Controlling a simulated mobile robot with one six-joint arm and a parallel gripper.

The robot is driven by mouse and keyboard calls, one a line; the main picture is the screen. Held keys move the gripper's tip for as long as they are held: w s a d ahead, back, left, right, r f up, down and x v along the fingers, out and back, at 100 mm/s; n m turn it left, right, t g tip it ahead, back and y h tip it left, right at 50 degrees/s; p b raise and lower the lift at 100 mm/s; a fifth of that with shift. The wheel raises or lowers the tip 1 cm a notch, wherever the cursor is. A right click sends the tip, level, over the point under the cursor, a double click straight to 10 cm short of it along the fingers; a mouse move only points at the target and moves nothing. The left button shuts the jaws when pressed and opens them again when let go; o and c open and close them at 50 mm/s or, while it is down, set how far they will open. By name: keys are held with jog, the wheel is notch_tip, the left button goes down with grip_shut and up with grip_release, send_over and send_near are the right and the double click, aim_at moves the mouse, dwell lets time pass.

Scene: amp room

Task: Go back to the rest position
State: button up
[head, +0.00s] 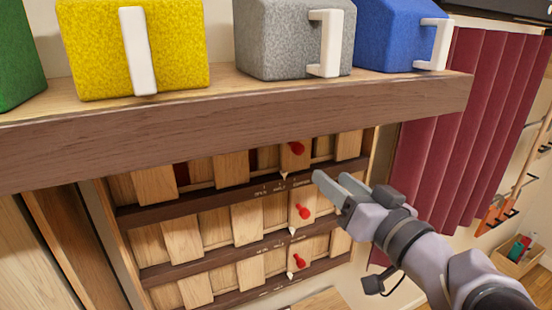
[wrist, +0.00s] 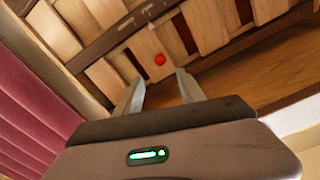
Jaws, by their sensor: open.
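My gripper (head: 338,188) is in the right half of the head view, in front of the slatted wooden panel (head: 250,223). Its two fingers are apart and nothing is between them. In the wrist view my gripper (wrist: 161,94) points at the panel, with a red knob (wrist: 160,59) beyond the fingertips and apart from them. In the head view three red knobs show on the panel: an upper one (head: 296,148), a middle one (head: 304,212) and a lower one (head: 298,261).
A wooden shelf (head: 240,120) runs above the panel. It holds yellow (head: 180,50), grey (head: 278,40), blue (head: 395,35) and green (head: 18,60) blocks; white handles show on the first three. A dark red curtain (head: 440,130) hangs at right. A small box (head: 510,262) stands lower right.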

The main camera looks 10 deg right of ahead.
jog(key=shift+v, duration=1.15)
jog(key=s+d+f+m+g+h+b, duration=0.2)
jog(key=d+f+m+h+b, duration=0.15)
jog(key=f+b, duration=0.75)
jog(key=s+d+f+m+g+h+b, duration=0.25)
jog(key=f+h+b, duration=0.35)
jog(key=f, duration=0.8)
jog(key=s+a+f+g+y+b, duration=0.3)
jog(key=s+a+f, duration=0.3)
jog(key=f, duration=0.2)
jog(key=s+a+f+n+g+y+b, duration=0.1)
jog(key=s+a+f+g+y+b, duration=0.2)
jog(key=f, duration=0.5)
jog(key=s+a+g+b, duration=0.1)
jog(key=s+a+b, duration=0.1)
jog(key=a, duration=0.1)
jog(key=shift+s+a+n+b, duration=0.25)
jog(key=shift+s+n+b, duration=0.05)
jog(key=shift+s+b, duration=0.1)
